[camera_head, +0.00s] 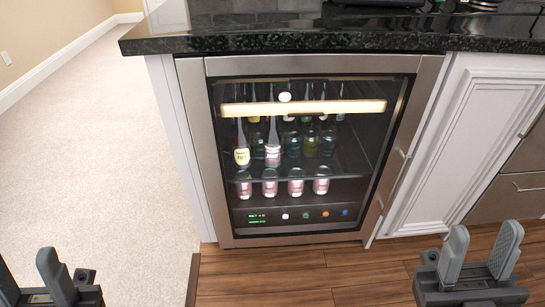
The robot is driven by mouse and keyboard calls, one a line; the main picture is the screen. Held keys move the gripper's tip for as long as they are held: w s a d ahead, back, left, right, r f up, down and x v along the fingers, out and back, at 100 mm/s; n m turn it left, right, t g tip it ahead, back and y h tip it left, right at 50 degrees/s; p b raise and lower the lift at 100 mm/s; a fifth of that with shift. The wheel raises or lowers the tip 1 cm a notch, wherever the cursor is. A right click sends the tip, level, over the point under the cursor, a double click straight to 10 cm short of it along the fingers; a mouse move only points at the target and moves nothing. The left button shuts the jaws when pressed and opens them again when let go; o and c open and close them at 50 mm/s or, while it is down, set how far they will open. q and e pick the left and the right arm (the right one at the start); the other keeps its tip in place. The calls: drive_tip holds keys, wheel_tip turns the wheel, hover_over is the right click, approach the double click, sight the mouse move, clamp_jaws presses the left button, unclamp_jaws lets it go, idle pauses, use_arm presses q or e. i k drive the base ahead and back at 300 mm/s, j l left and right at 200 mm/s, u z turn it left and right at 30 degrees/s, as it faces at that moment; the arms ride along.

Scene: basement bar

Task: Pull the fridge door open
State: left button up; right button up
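The fridge (190,100) is a built-in unit with a steel-framed glass door (345,170), under a dark counter. The door looks shut. A slim steel handle (394,185) seems to run up the right side of its frame. Bottles and cans show through the glass on shelves. My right gripper (485,237) is at the bottom right, open and empty, low in front of the cabinets and apart from the door. My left gripper (24,264) is at the bottom left edge, its fingers spread and empty, away from the fridge; part of it is cut off.
The black granite counter (300,42) overhangs the fridge. White cabinet panels (470,140) and a steel drawer front (520,190) stand to the right. Wooden floor (310,275) lies clear in front; pale carpet (100,150) is open on the left.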

sight(421, 69)
drive_tip(key=i+l+z, duration=0.1)
drive_tip(key=i, duration=0.35)
drive_tip(key=z, duration=1.65)
drive_tip(key=l, duration=0.05)
